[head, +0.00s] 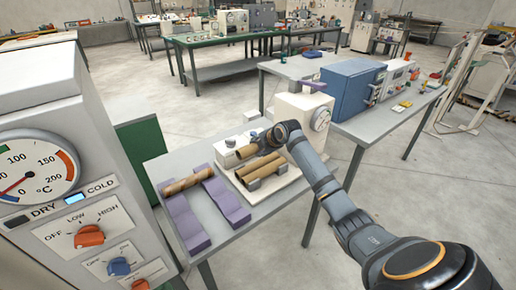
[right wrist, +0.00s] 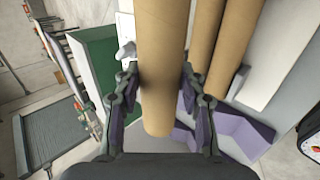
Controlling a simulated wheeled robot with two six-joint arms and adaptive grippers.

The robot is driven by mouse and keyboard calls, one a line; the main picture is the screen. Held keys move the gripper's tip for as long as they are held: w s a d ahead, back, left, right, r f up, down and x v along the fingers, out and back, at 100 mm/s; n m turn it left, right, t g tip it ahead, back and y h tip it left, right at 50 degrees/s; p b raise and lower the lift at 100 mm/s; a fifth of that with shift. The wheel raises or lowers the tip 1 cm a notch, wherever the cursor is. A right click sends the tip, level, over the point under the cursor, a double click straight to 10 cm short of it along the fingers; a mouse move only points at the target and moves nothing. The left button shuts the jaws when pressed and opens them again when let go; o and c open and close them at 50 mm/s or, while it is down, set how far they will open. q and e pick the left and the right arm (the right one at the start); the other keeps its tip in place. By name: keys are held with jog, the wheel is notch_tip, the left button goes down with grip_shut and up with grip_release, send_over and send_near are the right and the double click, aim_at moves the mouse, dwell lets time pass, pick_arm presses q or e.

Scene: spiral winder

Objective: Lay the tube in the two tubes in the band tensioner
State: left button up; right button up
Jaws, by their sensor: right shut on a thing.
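My right gripper (head: 257,143) is shut on a brown cardboard tube (head: 246,152), which also shows between the fingers in the right wrist view (right wrist: 162,70). The two tubes (head: 262,170) lie side by side on the white base of the band tensioner (head: 287,183), just in front of the held tube. In the right wrist view the two tubes (right wrist: 220,55) run beside the held tube, on its right, roughly parallel to it. Whether the held tube touches them cannot be told. My left gripper is not in view.
Another brown tube (head: 188,181) lies across the purple cradles (head: 180,219) left of the tensioner. A white block with a dial (head: 303,117) stands behind the tubes. A large grey machine with a gauge (head: 50,170) fills the left. The table's front right is bare.

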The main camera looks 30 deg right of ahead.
notch_tip(320, 180, down, 6)
jog(key=b, duration=0.4)
jog(key=shift+r, duration=0.25)
jog(key=shift+f, duration=0.4)
jog(key=shift+f+b, duration=0.65)
jog(key=shift+f, duration=0.2)
jog(key=shift+s+f, duration=0.15)
jog(key=shift+f, duration=0.05)
jog(key=o, duration=1.2)
jog(key=shift+f, duration=0.15)
